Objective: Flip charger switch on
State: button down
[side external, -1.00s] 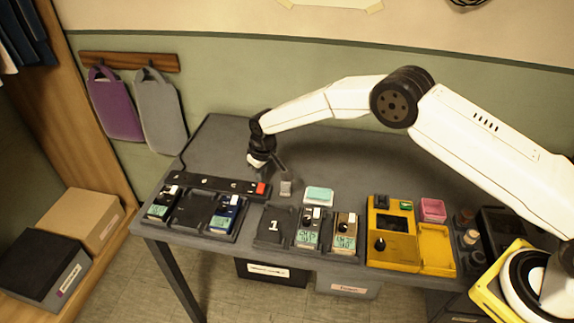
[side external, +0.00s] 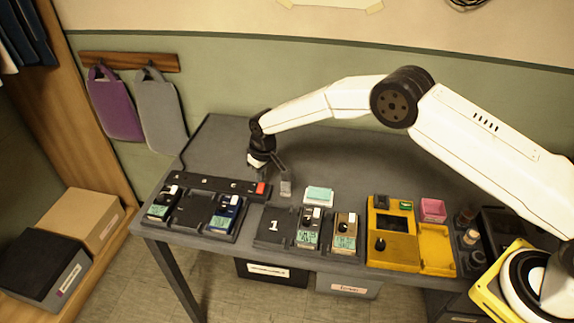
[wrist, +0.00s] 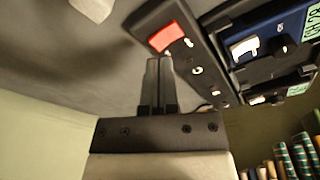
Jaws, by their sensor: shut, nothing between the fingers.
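The charger is a long black bar (side external: 205,184) with a red rocker switch (side external: 261,188) at its right end. In the wrist view the red switch (wrist: 167,37) shows just beyond my fingertips. I cannot tell which way the rocker is tipped. My gripper (side external: 282,172) is over the table behind the right end of the bar, close to the switch. In the wrist view my gripper (wrist: 159,60) has its two fingers together and empty. The tips look apart from the switch, though the gap is hard to judge.
A blue device (side external: 226,213) and a dark device (side external: 162,203) sit in the tray before the bar. More devices, a yellow tester (side external: 392,245) and a pink box (side external: 433,209) stand rightward. The back of the table is clear.

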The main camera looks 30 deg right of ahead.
aim_at(262, 185)
jog(key=shift+f, duration=1.2)
dwell(1.1)
jog(key=shift+r, duration=3.55)
jog(key=s+d+r+m, duration=0.2)
jog(key=s+d+r, duration=0.8)
jog(key=s, duration=0.4)
jog(key=s+d, duration=0.3)
jog(key=s, duration=0.6)
jog(key=s+d+m, duration=0.1)
jog(key=s+d, duration=0.2)
jog(key=s, duration=0.6)
jog(key=shift+s+t, duration=0.3)
jog(key=shift+t, duration=0.1)
